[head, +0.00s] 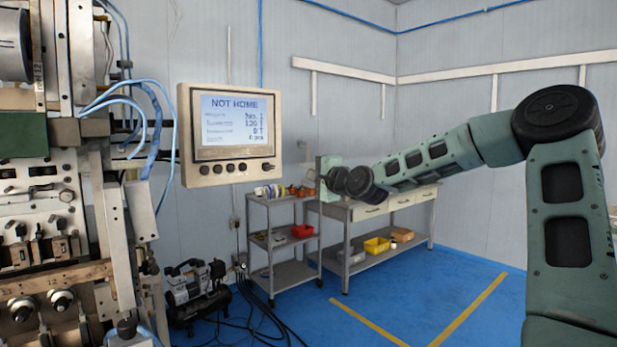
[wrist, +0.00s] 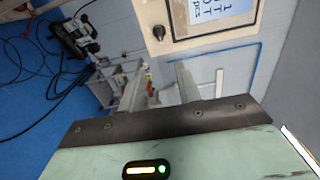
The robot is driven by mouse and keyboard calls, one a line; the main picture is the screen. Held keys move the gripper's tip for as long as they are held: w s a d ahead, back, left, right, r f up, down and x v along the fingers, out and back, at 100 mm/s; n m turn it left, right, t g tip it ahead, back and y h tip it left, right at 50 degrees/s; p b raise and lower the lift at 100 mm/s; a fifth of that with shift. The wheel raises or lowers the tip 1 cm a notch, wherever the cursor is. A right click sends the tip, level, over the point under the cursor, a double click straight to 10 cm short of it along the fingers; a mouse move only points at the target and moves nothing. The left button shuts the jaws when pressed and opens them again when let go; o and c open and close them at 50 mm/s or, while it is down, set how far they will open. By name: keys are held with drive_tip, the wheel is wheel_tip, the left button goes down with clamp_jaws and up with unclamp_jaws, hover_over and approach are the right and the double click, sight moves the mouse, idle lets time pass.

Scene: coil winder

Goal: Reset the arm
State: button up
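My arm (head: 425,160) reaches in from the right, and its dark wrist joint (head: 360,183) is in front of the bench at the back. My gripper (head: 316,178) is at the arm's far end, small and partly hidden in the head view. In the wrist view my gripper (wrist: 160,78) shows two pale fingers standing apart with nothing between them, so it is open and empty. The control panel (head: 228,172) has a lit screen headed "NOT HOME", with smaller lines below. Part of this panel also shows in the wrist view (wrist: 199,32), tilted.
The winding machine (head: 45,190) fills the left side. A grey shelf cart (head: 293,270) and a drawer bench (head: 413,208) with a yellow bin (head: 377,245) stand at the back. A compressor (head: 196,290) and loose cables lie on the floor. Blue floor (head: 440,280) is clear at centre right.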

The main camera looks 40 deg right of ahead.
idle(0.4)
drive_tip(key=s+a+f+n+g+y, duration=0.1)
drive_tip(key=a+f+n+g+y, duration=0.15)
drive_tip(key=a+f, duration=0.45)
drive_tip(key=a+f+n+g+y, duration=0.15)
drive_tip(key=a+n, duration=0.25)
drive_tip(key=a, duration=0.6)
drive_tip(key=s+a+f+n+g, duration=0.3)
drive_tip(key=s+a+f, duration=0.1)
drive_tip(key=a, duration=0.3)
drive_tip(key=s+a+f+n+g, duration=0.3)
drive_tip(key=s+a+f, duration=0.1)
drive_tip(key=a+f, duration=0.15)
drive_tip(key=s+a+f+n+g+h, duration=0.1)
drive_tip(key=s+a+f+n+g, duration=0.15)
drive_tip(key=s, duration=0.55)
drive_tip(key=s+a+f+n+g+h, duration=0.1)
drive_tip(key=s+a+n, duration=0.25)
drive_tip(key=s, duration=0.45)
drive_tip(key=s+a+f+n+g, duration=0.1)
drive_tip(key=s+a+n+g, duration=0.15)
drive_tip(key=s, duration=0.55)
drive_tip(key=s+d+n+g+h, duration=0.1)
drive_tip(key=s+n, duration=0.3)
drive_tip(key=s, duration=0.6)
drive_tip(key=shift+s+d+g+h, duration=0.35)
drive_tip(key=shift+d+g+h, duration=0.05)
drive_tip(key=shift+g+h, duration=0.1)
